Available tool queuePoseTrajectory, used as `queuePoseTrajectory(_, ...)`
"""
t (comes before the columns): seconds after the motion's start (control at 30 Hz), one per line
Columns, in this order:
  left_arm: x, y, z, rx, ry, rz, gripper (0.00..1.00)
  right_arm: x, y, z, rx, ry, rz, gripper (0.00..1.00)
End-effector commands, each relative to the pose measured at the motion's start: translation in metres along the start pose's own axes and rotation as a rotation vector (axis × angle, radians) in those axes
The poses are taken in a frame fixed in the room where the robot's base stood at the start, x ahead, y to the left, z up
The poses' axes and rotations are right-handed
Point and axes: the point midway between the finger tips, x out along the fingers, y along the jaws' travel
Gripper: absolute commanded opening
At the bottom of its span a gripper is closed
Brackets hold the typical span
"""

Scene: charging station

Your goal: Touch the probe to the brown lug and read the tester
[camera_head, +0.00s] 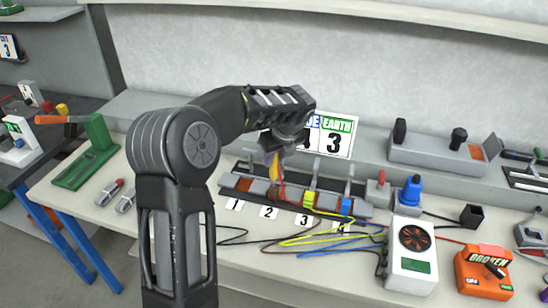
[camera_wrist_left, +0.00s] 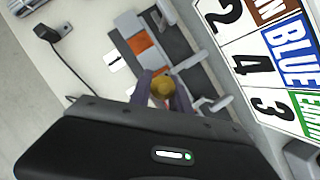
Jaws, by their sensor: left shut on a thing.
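My left gripper (camera_head: 273,163) points down over the terminal strip (camera_head: 232,182) near label 2. It is shut on a small mustard-yellow, round-topped piece (camera_wrist_left: 162,87), with a bit of red beside it in the left wrist view. I cannot tell whether this is the probe. Thin red wire shows below the fingers. Yellow (camera_head: 309,199) and blue (camera_head: 346,206) pieces sit in slots further right.
Yellow, blue and black cables lie in front of the strip. The sign (camera_wrist_left: 275,62) pairs blue with 4 and earth with 3. An orange box (camera_head: 484,273) marked BROKEN stands right. A green stand (camera_head: 93,155) is left. A dark block (camera_wrist_left: 46,32) with a cable lies near the strip.

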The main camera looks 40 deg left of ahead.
Motion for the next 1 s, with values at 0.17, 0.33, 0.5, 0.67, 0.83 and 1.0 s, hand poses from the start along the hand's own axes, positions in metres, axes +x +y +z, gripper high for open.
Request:
queuePoseTrajectory(0.17, 0.002, 0.001, -0.002, 0.001, 0.003, 0.002, 0.0, 0.0, 0.0, 0.0, 0.0, 0.0, 0.0, 0.36)
queuePoseTrajectory(0.33, 0.001, 0.001, -0.001, 0.001, 0.003, 0.002, 0.0, 0.0, 0.0, 0.0, 0.0, 0.0, 0.0, 0.36)
queuePoseTrajectory(0.5, -0.009, 0.0, 0.003, 0.001, 0.003, 0.002, 0.0, -0.01, -0.004, 0.0, 0.0, 0.0, 0.0, 0.36)
queuePoseTrajectory(0.67, -0.026, 0.0, 0.012, 0.0, 0.002, 0.001, 0.0, -0.026, -0.01, 0.0, 0.0, 0.0, 0.0, 0.36)
queuePoseTrajectory(0.83, -0.043, 0.0, 0.02, 0.0, 0.001, 0.001, 0.0, -0.042, -0.016, 0.0, 0.0, 0.0, 0.0, 0.36)
queuePoseTrajectory(1.0, -0.054, 0.0, 0.025, 0.0, 0.001, 0.001, 0.0, -0.052, -0.02, 0.0, 0.0, 0.0, 0.0, 0.36)
